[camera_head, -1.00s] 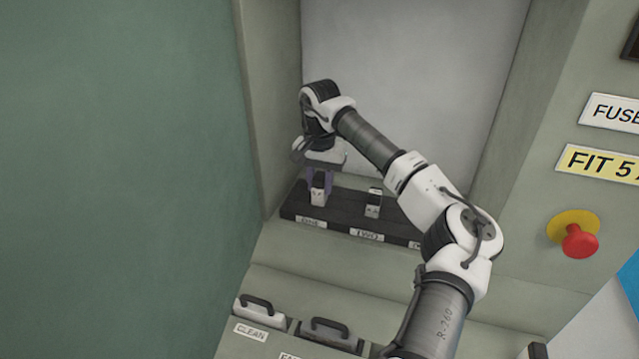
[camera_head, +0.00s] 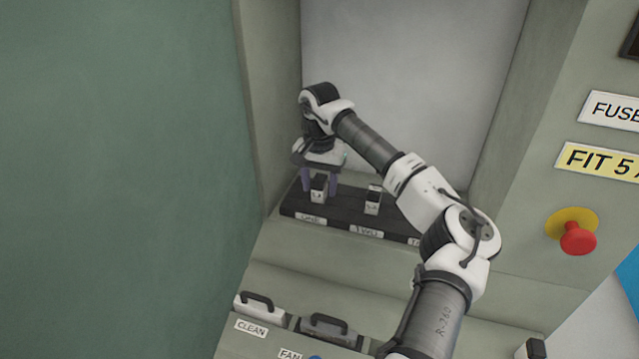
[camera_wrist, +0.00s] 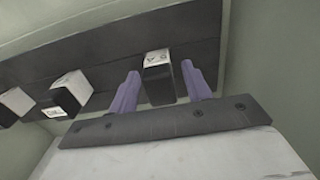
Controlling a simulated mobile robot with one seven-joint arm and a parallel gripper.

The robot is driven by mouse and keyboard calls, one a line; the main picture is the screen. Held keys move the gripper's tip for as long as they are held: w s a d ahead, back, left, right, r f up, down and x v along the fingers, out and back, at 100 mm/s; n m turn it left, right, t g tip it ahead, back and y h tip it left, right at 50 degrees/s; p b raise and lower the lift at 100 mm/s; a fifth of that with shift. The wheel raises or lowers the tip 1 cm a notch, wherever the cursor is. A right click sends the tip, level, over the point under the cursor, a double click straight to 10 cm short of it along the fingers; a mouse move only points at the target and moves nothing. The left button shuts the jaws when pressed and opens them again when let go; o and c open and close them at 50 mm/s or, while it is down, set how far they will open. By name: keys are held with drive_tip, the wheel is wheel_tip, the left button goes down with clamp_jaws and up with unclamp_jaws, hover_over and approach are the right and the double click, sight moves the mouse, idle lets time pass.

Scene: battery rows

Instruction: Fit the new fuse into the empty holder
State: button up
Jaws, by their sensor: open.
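A small black fuse (camera_head: 319,188) with a white face stands upright at the place labelled ONE on the dark rail (camera_head: 345,222). In the wrist view this fuse (camera_wrist: 157,78) stands between my two purple fingers, with a gap visible on each side. My gripper (camera_head: 320,182) is open around it; its fingers also show in the wrist view (camera_wrist: 160,88). A second fuse-like block (camera_head: 373,200) stands at TWO. A third block (camera_wrist: 14,106) shows at the left of the wrist view. I cannot tell an empty holder.
The rail sits in a recess with walls close on the left and behind. Below are covers with dark handles, labelled CLEAN (camera_head: 258,306) and FAN (camera_head: 330,330). A red stop button (camera_head: 577,238) and a yellow FIT 5 A sign (camera_head: 600,161) are on the right panel.

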wheel_tip(320, 180, up, 12)
drive_tip(key=b, duration=0.2)
drive_tip(key=shift+s+f, duration=0.1)
idle(0.3)
